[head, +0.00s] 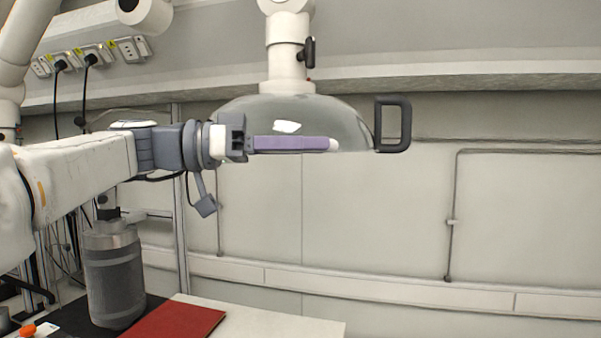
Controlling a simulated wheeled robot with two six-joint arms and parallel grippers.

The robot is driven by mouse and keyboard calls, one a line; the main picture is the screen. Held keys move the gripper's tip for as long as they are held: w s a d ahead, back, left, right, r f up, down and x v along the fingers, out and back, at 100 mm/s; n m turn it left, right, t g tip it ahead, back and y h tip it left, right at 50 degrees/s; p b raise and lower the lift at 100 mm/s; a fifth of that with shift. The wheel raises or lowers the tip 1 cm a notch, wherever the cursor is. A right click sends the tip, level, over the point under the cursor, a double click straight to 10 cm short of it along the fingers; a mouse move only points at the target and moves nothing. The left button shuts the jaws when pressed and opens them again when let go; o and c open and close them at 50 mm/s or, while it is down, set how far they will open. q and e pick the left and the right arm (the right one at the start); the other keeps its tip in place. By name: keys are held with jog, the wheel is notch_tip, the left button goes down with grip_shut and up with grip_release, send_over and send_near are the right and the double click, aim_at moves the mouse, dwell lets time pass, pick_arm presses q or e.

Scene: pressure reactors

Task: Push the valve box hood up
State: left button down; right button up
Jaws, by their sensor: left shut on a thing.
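The hood (350,115) is a clear grey dome hanging from a white jointed arm in the upper middle of the head view. A dark grey loop handle (393,124) stands at its right side. My left gripper (332,145) reaches in from the left, its purple fingers level along the dome's lower rim, pale tips pointing right. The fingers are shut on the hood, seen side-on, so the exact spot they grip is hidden. The tips end short of the loop handle. My right gripper is out of view.
Below left, a grey cylindrical vessel (113,275) stands on a dark mat beside a red book-like object (175,320) on a white table (290,325). Sockets with black cables (90,57) line the upper left wall. The space right of the hood is clear.

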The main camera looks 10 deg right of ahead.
pick_arm(q)
jog(key=shift+r, duration=0.55)
jog(key=c, duration=0.7)
grip_release()
jog(key=shift+f, duration=0.1)
jog(key=shift+a+f+b, duration=0.15)
jog(key=shift+a+b, duration=0.15)
jog(key=shift+a, duration=0.2)
jog(key=a+b, duration=0.3)
jog(key=a, duration=0.6)
jog(key=shift+w+a, duration=0.1)
jog(key=shift+a, duration=0.2)
